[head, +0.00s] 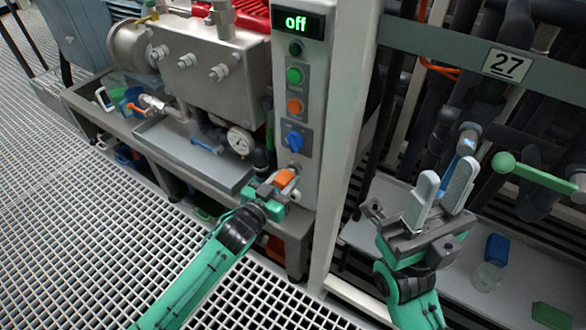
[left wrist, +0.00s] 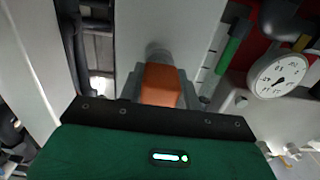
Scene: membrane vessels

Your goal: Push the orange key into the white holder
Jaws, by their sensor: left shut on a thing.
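The orange key (head: 285,179) is at the lower end of the control panel (head: 309,130), held in my left gripper (head: 277,186). In the left wrist view the orange key (left wrist: 160,84) stands out beyond the dark gripper edge, and a pale round part, seemingly the holder (left wrist: 158,52), is right behind it. I cannot tell how deep the key sits in it. My left gripper is shut on the key; its fingertips are mostly hidden. My right gripper (head: 442,188) is open and empty, fingers up, to the right of the white post.
A white post (head: 346,140) separates the arms. A green-handled lever (head: 535,173) is right of my right gripper.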

